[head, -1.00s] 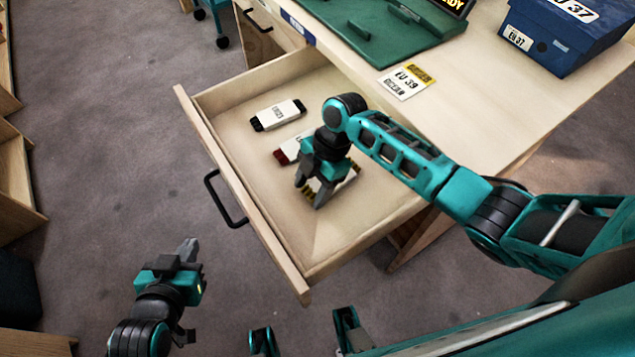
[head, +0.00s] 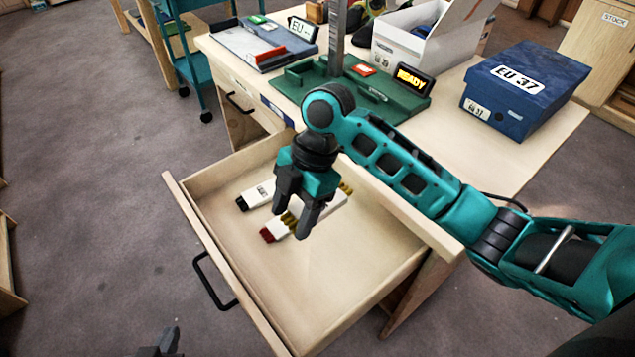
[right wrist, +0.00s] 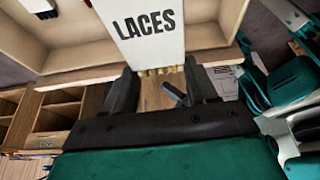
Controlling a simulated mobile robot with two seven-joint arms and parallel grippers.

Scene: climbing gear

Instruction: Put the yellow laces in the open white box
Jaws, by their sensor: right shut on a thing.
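The yellow laces (head: 325,205) are a white packet with yellow ends. My right gripper (head: 305,222) is shut on them above the open drawer. In the right wrist view the packet (right wrist: 150,30), printed LACES, sits between the fingertips (right wrist: 160,82), its yellow fringe towards the palm. The open white box (head: 405,50) stands at the back of the desk with its lid raised; its inside is mostly hidden. My left gripper (head: 165,345) is low at the bottom edge, partly cut off, away from the drawer.
Red-ended laces (head: 272,233) and black-ended laces (head: 256,195) lie in the drawer (head: 300,290). On the desk are a green tray (head: 345,88) with an upright metal post, a READY sign (head: 412,79) and a closed blue box (head: 525,90). The desk's front right is bare.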

